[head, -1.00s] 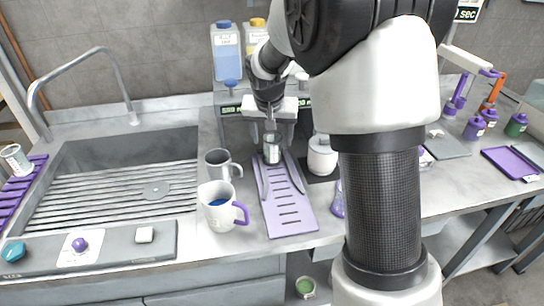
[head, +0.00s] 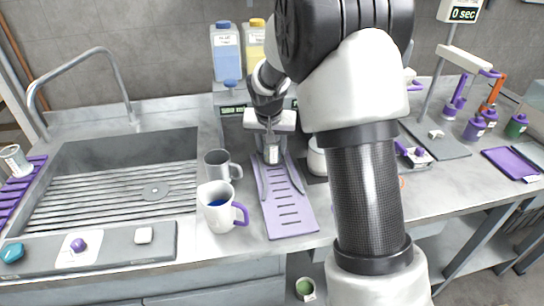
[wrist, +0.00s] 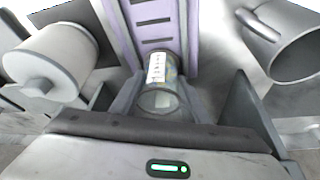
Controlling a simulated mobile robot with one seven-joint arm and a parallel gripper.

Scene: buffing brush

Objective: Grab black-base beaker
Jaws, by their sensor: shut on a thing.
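The beaker (head: 272,153) is a small clear glass cylinder with a white label. It stands at the far end of the purple slotted tray (head: 288,208), under the dispenser. In the wrist view the beaker (wrist: 158,98) sits between the two fingers, label facing up in the picture. The beaker's base colour is hard to make out.
A grey mug (head: 219,165) and a white mug with a purple handle (head: 219,208), holding blue liquid, stand left of the tray. A white jar (head: 317,158) is close on the right, partly behind my arm. The sink (head: 120,180) lies further left.

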